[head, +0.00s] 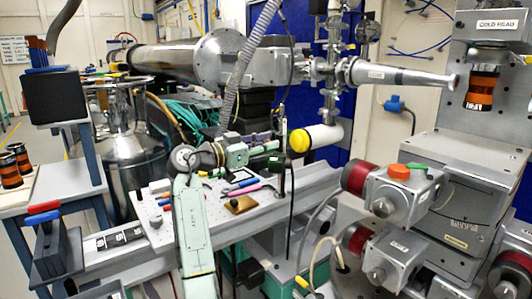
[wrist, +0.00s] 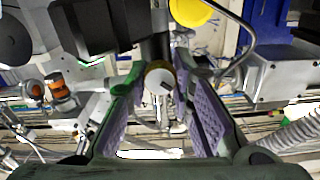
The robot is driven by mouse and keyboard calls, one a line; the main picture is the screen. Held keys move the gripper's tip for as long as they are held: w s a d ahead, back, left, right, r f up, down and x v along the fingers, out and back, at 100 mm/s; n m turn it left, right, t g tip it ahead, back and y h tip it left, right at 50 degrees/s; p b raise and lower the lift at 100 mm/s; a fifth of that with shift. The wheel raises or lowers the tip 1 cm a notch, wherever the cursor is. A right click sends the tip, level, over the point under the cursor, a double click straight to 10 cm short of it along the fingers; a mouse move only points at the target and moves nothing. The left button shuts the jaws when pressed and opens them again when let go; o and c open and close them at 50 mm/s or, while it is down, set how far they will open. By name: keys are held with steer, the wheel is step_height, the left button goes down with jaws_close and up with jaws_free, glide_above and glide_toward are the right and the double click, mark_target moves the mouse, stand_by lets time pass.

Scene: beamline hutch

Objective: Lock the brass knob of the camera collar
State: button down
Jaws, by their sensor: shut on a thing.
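The brass knob (wrist: 160,78) shows in the middle of the wrist view, round, with a brass rim and a pale face with a short dark mark. My gripper (wrist: 161,72) has its two purple-padded fingers on either side of the knob, shut on it. In the head view my gripper (head: 278,146) reaches right, just left of a yellow-capped white cylinder (head: 322,138); the knob is too small to tell there. The yellow cap (wrist: 190,11) also shows beyond my fingertips in the wrist view. I cannot clearly make out the collar behind the knob.
A perforated plate (head: 158,236) with small tools lies below my arm. Red-ringed motor units (head: 400,188) stand to the right. A black box (wrist: 98,24) sits close to my left finger in the wrist view. A ribbed hose (head: 250,50) hangs above.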

steer(key=m+b, duration=0.1)
steer(key=m, duration=0.1)
steer(key=m+b, duration=0.2)
steer(key=shift+f+m, duration=0.2)
steer(key=shift+m, duration=0.2)
steer(key=shift+s+r+m+b, duration=0.15)
steer(key=shift+m+b, duration=1.2)
steer(key=shift+m, duration=1.15)
steer(key=c, duration=1.4)
jaws_free()
steer(key=v, duration=0.8)
